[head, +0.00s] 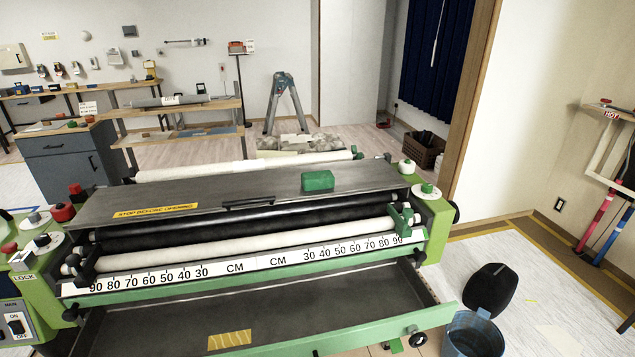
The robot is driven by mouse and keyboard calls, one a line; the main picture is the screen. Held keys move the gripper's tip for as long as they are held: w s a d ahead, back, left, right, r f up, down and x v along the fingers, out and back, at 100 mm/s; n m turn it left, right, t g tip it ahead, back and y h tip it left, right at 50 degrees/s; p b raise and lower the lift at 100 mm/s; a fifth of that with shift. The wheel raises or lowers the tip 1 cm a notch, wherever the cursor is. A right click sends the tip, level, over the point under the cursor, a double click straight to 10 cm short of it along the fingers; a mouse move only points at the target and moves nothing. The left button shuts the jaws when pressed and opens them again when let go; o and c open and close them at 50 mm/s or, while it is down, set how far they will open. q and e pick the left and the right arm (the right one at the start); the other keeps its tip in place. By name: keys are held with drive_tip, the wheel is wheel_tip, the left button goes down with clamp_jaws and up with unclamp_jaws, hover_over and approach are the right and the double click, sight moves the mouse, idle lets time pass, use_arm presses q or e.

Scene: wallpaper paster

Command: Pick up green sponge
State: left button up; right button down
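The green sponge (318,181) is a small block lying on the flat dark top cover (375,177) of the wallpaper paster, right of the cover's middle and behind its black handle. Nothing touches the sponge from above. Neither of my grippers shows in the head view.
The paster has white rollers (230,243), a printed centimetre scale (255,265) and an open front tray (290,308). A blue bucket (474,335) and a black rounded object (490,290) stand at the right on the floor. A stepladder (284,103) stands behind.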

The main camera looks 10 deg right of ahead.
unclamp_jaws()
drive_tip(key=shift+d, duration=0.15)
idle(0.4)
